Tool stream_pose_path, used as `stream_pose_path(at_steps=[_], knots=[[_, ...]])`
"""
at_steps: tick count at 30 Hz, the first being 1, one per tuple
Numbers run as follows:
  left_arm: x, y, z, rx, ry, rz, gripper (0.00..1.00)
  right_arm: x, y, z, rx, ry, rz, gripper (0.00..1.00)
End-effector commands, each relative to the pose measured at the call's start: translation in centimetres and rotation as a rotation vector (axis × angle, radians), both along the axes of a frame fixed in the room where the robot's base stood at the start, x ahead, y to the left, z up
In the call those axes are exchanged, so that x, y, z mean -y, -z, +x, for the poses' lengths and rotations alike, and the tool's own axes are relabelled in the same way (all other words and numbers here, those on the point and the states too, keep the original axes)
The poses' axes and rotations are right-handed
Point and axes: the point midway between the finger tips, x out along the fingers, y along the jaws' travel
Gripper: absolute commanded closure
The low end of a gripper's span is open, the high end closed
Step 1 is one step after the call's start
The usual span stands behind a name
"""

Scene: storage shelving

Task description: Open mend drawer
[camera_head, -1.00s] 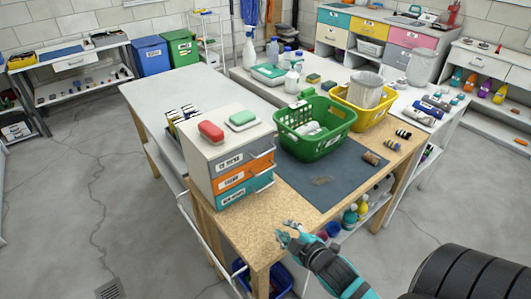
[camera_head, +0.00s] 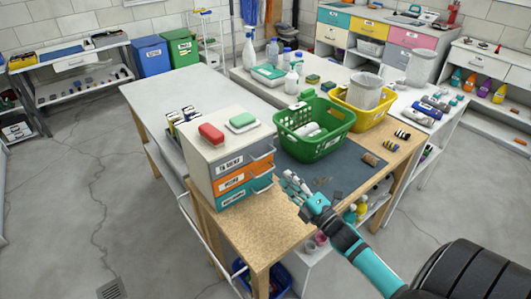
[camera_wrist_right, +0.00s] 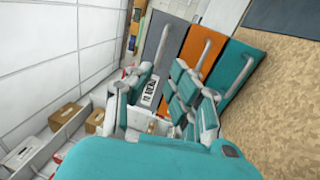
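A small three-drawer cabinet (camera_head: 209,142) stands on the wooden worktop. Its top drawer is grey (camera_head: 229,162), with a label that seems to read "TO MEND"; the orange drawer (camera_head: 231,182) and teal drawer (camera_head: 245,193) are below. All three look shut. In the right wrist view, the grey drawer (camera_wrist_right: 157,40) is at the left of the orange and teal fronts, each with a bar handle. My right gripper (camera_head: 291,188) is open and empty in front of the cabinet, apart from the handles. Its fingers (camera_wrist_right: 160,100) partly hide the drawer fronts. My left gripper is out of view.
Red (camera_head: 211,134) and green (camera_head: 242,122) soap-like blocks lie on the cabinet top. A green basket (camera_head: 318,146) and a yellow basket (camera_head: 362,119) stand behind. A dark mat (camera_head: 350,176) covers part of the worktop (camera_head: 250,235). The worktop's front corner is clear.

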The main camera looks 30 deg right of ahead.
Motion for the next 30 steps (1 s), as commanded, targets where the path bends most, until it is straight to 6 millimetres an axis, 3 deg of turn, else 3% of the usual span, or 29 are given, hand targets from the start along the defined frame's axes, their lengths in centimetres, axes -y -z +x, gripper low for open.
stream_pose_path(at_steps=[9,15,21,29,30], knots=[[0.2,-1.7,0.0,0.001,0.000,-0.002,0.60,-0.5,-1.6,7.0,0.002,0.000,0.003,0.82],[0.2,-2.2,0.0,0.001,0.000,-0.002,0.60,-0.8,-1.9,9.8,0.000,0.001,0.002,0.82],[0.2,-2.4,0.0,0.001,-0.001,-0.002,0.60,-0.9,-2.0,11.0,-0.001,0.000,0.002,0.82],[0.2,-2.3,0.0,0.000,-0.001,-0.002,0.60,-0.9,-2.0,11.0,-0.001,0.000,0.002,0.82],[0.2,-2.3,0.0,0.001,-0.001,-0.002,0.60,-0.9,-2.0,11.0,-0.001,0.000,0.002,0.87]])
